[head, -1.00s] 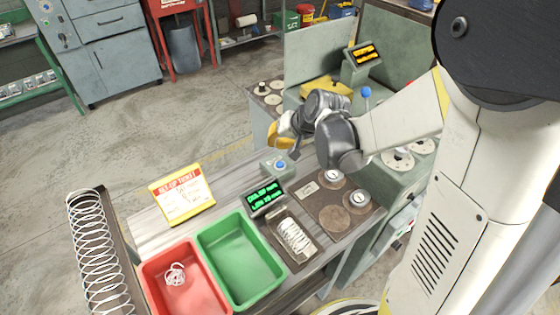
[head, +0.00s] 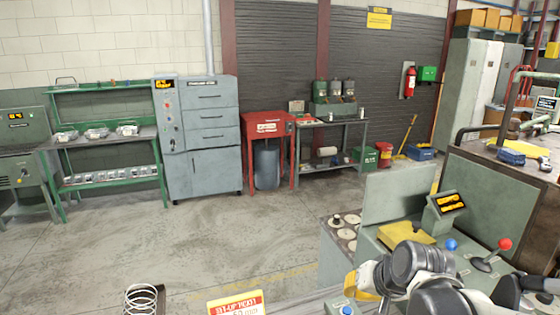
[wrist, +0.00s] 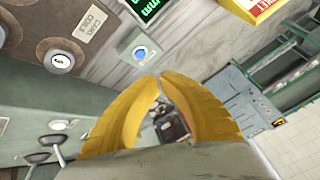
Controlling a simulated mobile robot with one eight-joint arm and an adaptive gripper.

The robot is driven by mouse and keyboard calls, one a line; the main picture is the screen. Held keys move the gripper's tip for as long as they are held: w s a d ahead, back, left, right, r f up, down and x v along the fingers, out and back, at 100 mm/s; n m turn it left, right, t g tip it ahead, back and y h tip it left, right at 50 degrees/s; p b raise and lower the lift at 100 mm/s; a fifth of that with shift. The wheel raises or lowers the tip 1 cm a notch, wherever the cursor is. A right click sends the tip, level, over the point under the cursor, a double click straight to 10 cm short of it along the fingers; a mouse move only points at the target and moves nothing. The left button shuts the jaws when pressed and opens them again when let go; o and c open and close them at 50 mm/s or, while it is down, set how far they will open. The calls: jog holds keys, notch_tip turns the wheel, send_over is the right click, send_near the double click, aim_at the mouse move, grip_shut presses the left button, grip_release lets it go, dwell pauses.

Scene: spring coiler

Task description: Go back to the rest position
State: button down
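My gripper (head: 366,279) shows at the lower right of the head view, in front of the green machine (head: 440,262). In the wrist view its two yellow fingers (wrist: 160,78) curve together and their tips meet or nearly meet. Nothing is held between them; only the room shows through the gap behind the tips. In the wrist view a blue button (wrist: 141,52) on a grey box lies beyond the fingertips, with a green-lit display (wrist: 146,8) above it.
The machine carries a blue-knobbed lever (head: 451,245), a red-knobbed lever (head: 505,244) and an amber display (head: 451,203). A yellow ticket (head: 236,304) and a coiled spring (head: 142,299) show at the bottom edge. The concrete floor at the left is clear.

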jog(key=s+d+r+n+h+b, duration=0.1)
jog(key=s+r+n+h, duration=0.1)
jog(key=s, duration=1.2)
jog(key=shift+s+r+n, duration=0.15)
jog(key=shift+r+n, duration=0.05)
jog(key=shift+n, duration=0.2)
